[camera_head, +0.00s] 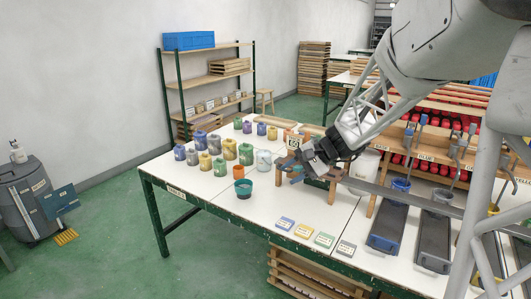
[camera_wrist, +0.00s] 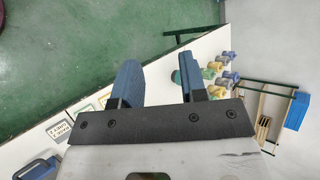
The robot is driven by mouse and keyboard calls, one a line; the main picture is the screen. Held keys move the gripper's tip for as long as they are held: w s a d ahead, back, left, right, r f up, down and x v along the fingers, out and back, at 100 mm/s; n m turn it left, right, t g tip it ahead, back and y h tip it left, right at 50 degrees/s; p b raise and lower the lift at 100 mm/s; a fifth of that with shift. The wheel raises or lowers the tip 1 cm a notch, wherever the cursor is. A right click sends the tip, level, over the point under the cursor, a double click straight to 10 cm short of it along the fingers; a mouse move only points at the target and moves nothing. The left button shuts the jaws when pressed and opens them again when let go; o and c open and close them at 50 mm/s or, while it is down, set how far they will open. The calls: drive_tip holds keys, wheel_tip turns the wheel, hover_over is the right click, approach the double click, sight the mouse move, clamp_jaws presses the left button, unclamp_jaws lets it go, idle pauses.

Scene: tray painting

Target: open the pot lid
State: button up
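Several paint pots stand in rows on the white table, among them a green pot (camera_head: 246,154), a yellow pot (camera_head: 205,161) and a purple pot (camera_head: 214,144). I cannot tell which pot the task means, nor make out any lid clearly. A clear jar (camera_head: 264,160) stands at the right end of the group. My gripper (camera_head: 288,174) is above the table, right of the pots and apart from them. In the wrist view my gripper (camera_wrist: 160,80) has its two blue fingers spread with nothing between them. Pots such as a green one (camera_wrist: 208,73) show beyond the right finger.
Labelled cards (camera_head: 304,231) lie near the front edge. Dark trays (camera_head: 388,228), a wooden stand (camera_head: 333,187) and a white bucket (camera_head: 363,168) are to the right. The table's front left is clear.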

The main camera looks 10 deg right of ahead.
drive_tip(key=w+d+f+m+t+y, duration=0.1)
drive_tip(key=w+d+f+m+t, duration=0.3)
drive_tip(key=w+d, duration=0.7)
drive_tip(key=w+d+f+m+t+y, duration=0.1)
drive_tip(key=w+d+f+m+t, duration=0.3)
drive_tip(key=w+d, duration=0.7)
wheel_tip(320, 180, down, 3)
drive_tip(key=shift+w+d+r+t+y, duration=0.25)
drive_tip(key=shift+d+t+y, duration=0.15)
drive_tip(key=shift+d+t, duration=0.75)
drive_tip(key=shift+w, duration=0.1)
drive_tip(key=x, duration=0.7)
drive_tip(key=shift+a, duration=0.25)
drive_tip(key=shift+w+f, duration=0.15)
clamp_jaws()
